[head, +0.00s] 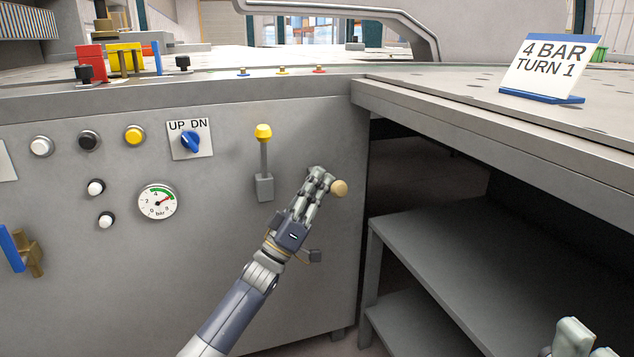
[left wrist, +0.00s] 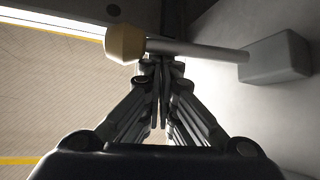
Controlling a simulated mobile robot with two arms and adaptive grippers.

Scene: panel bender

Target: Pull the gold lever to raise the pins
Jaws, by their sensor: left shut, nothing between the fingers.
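The gold lever has a rounded tan-gold knob (head: 339,188) on the right part of the grey front panel. My left gripper (head: 320,178) is at the knob's left side and hides most of the shaft in the head view. In the left wrist view, the gold knob (left wrist: 125,43) sits on a grey shaft running right to a grey block (left wrist: 275,57). The closed fingers (left wrist: 160,70) are at the shaft near the knob, with nothing between them; whether they touch it is unclear. Part of my right gripper (head: 585,345) shows at the bottom right corner. The pins cannot be made out.
A yellow-knobbed lever (head: 263,131) stands on the panel left of my gripper. Further left are a blue UP/DN switch (head: 190,141), a pressure gauge (head: 157,202) and several buttons. A "4 BAR TURN 1" sign (head: 548,68) stands on the table. Open shelves (head: 480,250) lie at right.

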